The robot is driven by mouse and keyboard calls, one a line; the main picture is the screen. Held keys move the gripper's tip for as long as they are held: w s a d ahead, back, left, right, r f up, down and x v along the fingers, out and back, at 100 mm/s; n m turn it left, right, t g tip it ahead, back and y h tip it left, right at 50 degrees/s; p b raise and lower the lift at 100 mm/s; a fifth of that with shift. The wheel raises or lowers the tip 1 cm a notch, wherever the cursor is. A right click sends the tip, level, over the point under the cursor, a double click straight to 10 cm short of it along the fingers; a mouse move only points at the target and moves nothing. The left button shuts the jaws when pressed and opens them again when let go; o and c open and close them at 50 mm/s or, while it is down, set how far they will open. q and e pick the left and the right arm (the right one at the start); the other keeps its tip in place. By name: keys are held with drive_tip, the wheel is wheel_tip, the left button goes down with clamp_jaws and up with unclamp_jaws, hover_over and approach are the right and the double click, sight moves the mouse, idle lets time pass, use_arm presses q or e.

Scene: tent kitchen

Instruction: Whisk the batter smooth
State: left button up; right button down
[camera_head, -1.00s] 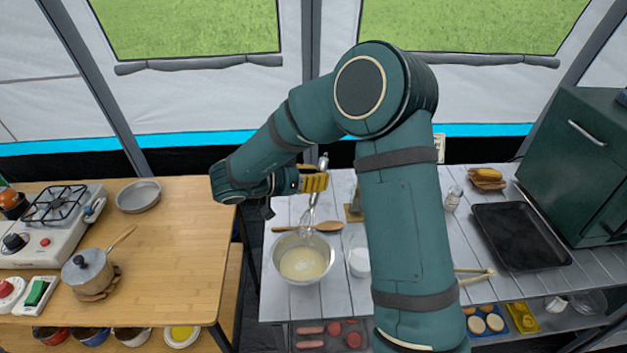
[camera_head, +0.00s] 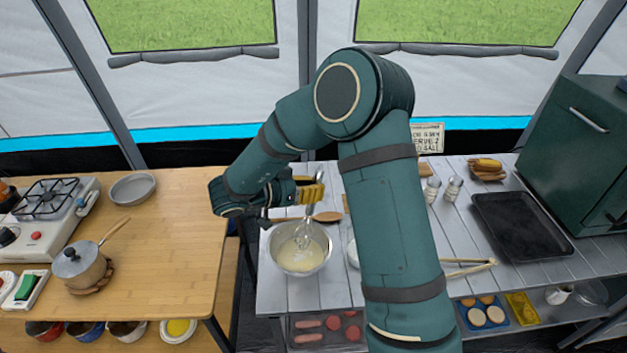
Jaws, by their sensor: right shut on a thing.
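The metal mixing bowl (camera_head: 278,262) holds pale yellow batter (camera_head: 296,259) and stands on the white slatted table. My right gripper (camera_head: 309,195) is shut on the whisk (camera_head: 305,232) and holds it over the bowl, wires pointing down. The whisk's wire end is inside the bowl's outline, at or just in the batter; how deep, I cannot tell. The whisk's handle is partly hidden by the yellow fingers. My left gripper is not in view.
A wooden spoon (camera_head: 327,217) lies behind the bowl. A white container (camera_head: 352,253) stands right of it, partly hidden by my right arm. Salt and pepper shakers (camera_head: 452,189), tongs (camera_head: 468,266) and a black tray (camera_head: 520,226) are farther right. A saucepan (camera_head: 82,264) and stove stand left.

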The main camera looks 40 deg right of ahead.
sight(310, 204)
drive_tip(key=shift+s+a+f+b, duration=0.15)
drive_tip(key=shift+a+f, duration=0.1)
drive_tip(key=shift+f, duration=0.4)
drive_tip(key=shift+s+a+f+b, duration=0.1)
drive_tip(key=shift+a+f, duration=0.1)
drive_tip(key=shift+f, duration=0.4)
drive_tip(key=shift+s+a+f+b, duration=0.15)
drive_tip(key=shift+a+f, duration=0.1)
drive_tip(key=shift+f, duration=0.4)
